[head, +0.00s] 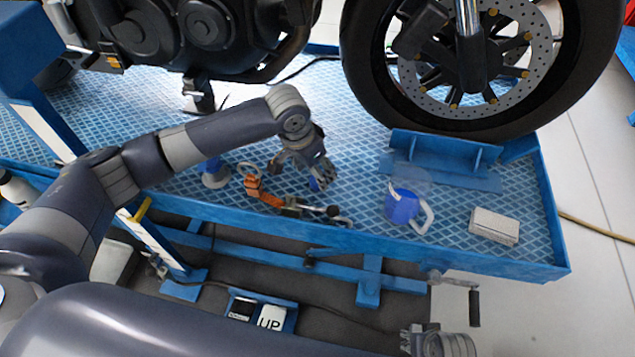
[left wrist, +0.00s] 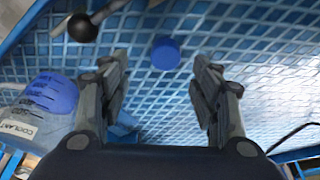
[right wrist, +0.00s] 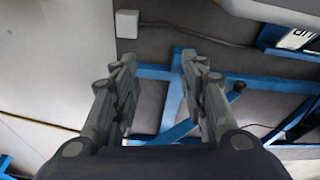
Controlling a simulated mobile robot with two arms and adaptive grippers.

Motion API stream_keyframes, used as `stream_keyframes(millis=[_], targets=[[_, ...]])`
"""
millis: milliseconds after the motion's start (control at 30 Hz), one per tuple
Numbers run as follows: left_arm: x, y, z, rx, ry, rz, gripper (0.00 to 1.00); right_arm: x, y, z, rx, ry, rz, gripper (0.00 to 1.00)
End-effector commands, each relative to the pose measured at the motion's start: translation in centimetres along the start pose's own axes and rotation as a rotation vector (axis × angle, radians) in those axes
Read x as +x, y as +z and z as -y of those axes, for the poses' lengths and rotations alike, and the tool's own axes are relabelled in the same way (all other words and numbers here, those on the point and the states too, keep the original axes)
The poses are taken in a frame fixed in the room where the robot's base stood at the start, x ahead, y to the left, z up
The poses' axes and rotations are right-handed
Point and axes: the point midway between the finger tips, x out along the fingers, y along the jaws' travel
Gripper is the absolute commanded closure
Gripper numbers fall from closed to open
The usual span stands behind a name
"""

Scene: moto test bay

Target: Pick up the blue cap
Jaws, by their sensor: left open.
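The blue cap (head: 316,184) lies on the blue lattice tray surface beneath my left gripper (head: 302,172), partly hidden by a finger in the head view. In the left wrist view the round blue cap (left wrist: 166,52) shows ahead, between the lines of the two fingers, and neither finger appears to touch it. My left gripper (left wrist: 161,62) is open and empty, pointing down. My right gripper (right wrist: 153,62) is open and empty, over the floor in front of the bench. In the head view only part of the right hand shows, at the bottom edge.
A clear jug with blue liquid (head: 405,207), labelled COOLANT in the left wrist view (left wrist: 20,125), stands right of the cap. A black-knobbed tool (head: 333,211) and an orange item (head: 262,191) lie close by. A grey block (head: 494,226) is farther right. The motorcycle wheel (head: 480,60) rises behind.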

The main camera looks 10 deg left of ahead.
Motion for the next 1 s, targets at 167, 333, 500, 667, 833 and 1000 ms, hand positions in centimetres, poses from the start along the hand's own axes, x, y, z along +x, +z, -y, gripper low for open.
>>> stream_keyframes(millis=[167, 333, 500, 667, 833, 1000], targets=[[1.0, 0.1, 0.2, 0.000, -0.001, 0.001, 0.42, -0.8, -0.5, -0.1, 0.001, 0.001, -0.006, 0.60], [2.9, 0.1, 0.7, -0.001, -0.001, 0.000, 0.42, -2.8, -1.5, -0.2, 0.003, 0.003, -0.021, 0.60], [4.5, 0.1, 0.7, 0.001, 0.000, -0.001, 0.42, -4.7, -2.1, -0.3, 0.005, 0.005, -0.029, 0.60], [5.3, 0.1, 0.8, 0.001, -0.001, 0.000, 0.42, -5.6, -2.3, -0.3, 0.006, 0.006, -0.033, 0.60], [5.3, 0.1, 0.8, 0.001, -0.001, -0.001, 0.42, -5.7, -2.3, -0.3, 0.006, 0.006, -0.032, 0.60], [5.3, 0.1, 0.8, 0.001, -0.001, -0.001, 0.63, -5.7, -2.3, -0.3, 0.006, 0.006, -0.032, 0.60]])
